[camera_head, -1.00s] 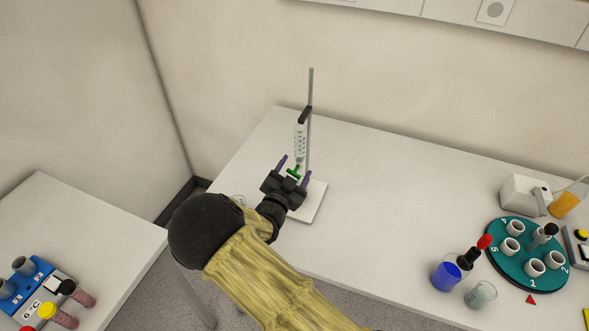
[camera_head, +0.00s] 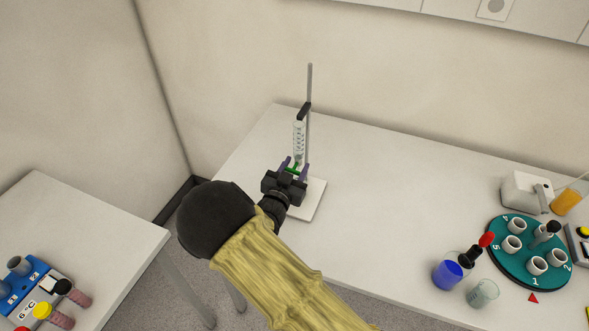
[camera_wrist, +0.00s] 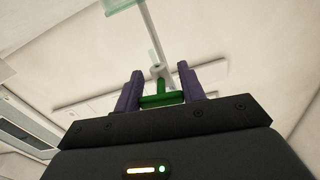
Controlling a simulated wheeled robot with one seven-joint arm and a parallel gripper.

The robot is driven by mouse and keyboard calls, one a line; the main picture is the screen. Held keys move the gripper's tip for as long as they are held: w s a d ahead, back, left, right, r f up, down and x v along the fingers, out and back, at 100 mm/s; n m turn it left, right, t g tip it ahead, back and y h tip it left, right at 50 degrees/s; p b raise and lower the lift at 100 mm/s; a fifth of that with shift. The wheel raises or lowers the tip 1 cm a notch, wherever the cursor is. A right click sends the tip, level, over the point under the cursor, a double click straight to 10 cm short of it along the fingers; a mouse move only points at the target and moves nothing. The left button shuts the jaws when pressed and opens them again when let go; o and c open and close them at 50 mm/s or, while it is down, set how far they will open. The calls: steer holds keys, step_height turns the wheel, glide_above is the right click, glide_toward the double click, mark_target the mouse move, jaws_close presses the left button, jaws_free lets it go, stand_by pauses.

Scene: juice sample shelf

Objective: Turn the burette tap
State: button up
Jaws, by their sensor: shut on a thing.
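The burette (camera_head: 299,140) is a clear graduated tube, clamped upright to a grey stand rod (camera_head: 309,95) on a white base (camera_head: 312,202). Its green tap (camera_head: 292,170) sits at the lower end of the tube. In the wrist view the green tap (camera_wrist: 160,99) lies between the two purple fingers. My gripper (camera_head: 294,169) is shut on the tap, with one finger on each side of it; it also fills the lower part of the wrist view (camera_wrist: 161,97). The part of the burette below the tap is hidden behind my gripper.
A blue rack (camera_head: 32,288) stands on the left table. The middle of the bench is clear.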

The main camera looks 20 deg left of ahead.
steer(key=shift+n, duration=0.8)
steer(key=o, duration=1)
steer(key=shift+s, duration=0.1)
steer(key=shift+s, duration=0.1)
steer(key=s+b, duration=0.1)
steer(key=s, duration=0.4)
steer(key=s+a+b, duration=0.1)
steer(key=s+b, duration=0.1)
steer(key=s, duration=0.4)
steer(key=s+b, duration=0.1)
steer(key=s, duration=0.5)
steer(key=shift+a, duration=0.15)
